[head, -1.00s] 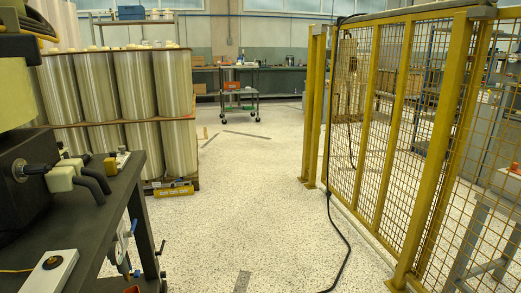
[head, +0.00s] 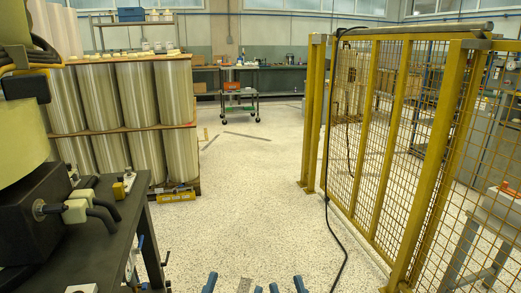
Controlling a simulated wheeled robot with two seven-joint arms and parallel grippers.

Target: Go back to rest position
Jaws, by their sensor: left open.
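Only the blue fingertips of my grippers show, at the bottom edge of the head view. My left gripper (head: 234,286) is open, with its tips apart and nothing seen between them. My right gripper (head: 287,286) is just right of it, its tips closer together; most of it is cut off by the frame, so I cannot tell its state. Both appear over the speckled floor. The wrists and arms are out of view.
A dark workbench (head: 105,243) with fittings stands close at left. Behind it are stacked film rolls (head: 139,88) on a pallet. A yellow mesh fence (head: 393,110) with a black cable runs along the right. A cart (head: 239,98) stands far back. The middle floor (head: 235,190) is clear.

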